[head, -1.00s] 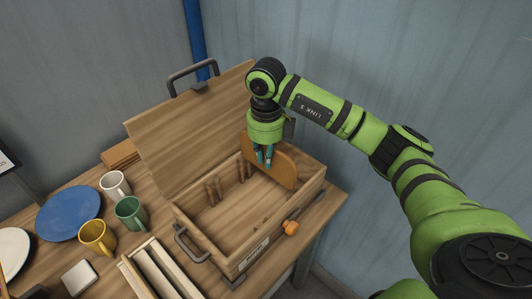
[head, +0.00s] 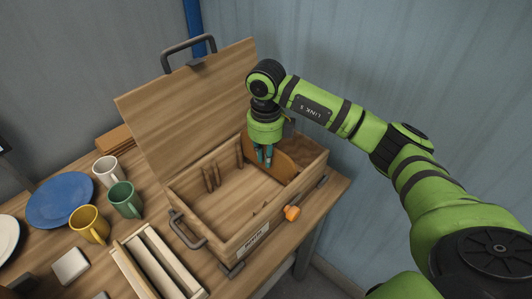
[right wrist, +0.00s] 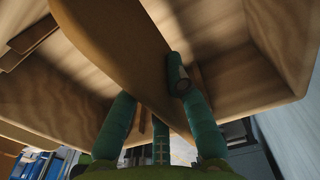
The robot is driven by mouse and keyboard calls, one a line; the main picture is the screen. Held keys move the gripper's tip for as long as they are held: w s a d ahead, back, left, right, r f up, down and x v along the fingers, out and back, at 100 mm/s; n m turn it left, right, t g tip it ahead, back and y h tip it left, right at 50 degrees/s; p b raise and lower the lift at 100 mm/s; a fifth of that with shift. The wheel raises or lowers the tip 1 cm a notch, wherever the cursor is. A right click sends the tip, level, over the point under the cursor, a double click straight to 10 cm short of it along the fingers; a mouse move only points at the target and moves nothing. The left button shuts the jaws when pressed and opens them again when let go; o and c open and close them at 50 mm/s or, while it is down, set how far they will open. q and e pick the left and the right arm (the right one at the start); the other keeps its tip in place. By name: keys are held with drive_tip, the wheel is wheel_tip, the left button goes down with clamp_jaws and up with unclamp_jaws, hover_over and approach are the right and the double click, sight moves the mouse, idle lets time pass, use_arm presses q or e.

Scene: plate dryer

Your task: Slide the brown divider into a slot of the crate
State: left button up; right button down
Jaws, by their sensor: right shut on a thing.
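The brown divider (head: 287,168) is a thin board with a rounded corner, standing upright inside the right end of the open wooden crate (head: 218,252). My right gripper (head: 264,156) points down and is shut on the divider's upper edge. In the right wrist view the divider (right wrist: 105,45) runs between the teal fingers (right wrist: 152,90), with crate walls on both sides. Paired wooden strips (head: 211,178) form slots on the crate's back inner wall. The divider's lower edge is hidden in the head view, so I cannot tell whether it sits in a slot. My left gripper is out of view.
The crate's lid (head: 190,105) stands open behind it. An orange knob (head: 292,213) and a handle (head: 188,232) stick out from the crate. Left are mugs (head: 124,199), a blue plate (head: 60,200) and a slatted wooden rack (head: 155,268). The crate's middle is empty.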

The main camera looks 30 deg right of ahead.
drive_tip(key=shift+f+b, duration=1.4)
drive_tip(key=shift+f, duration=0.6)
drive_tip(key=c, duration=1.1)
unclamp_jaws()
drive_tip(key=shift+c, duration=0.2)
wheel_tip(320, 180, up, 12)
drive_tip(key=shift+r, duration=0.1)
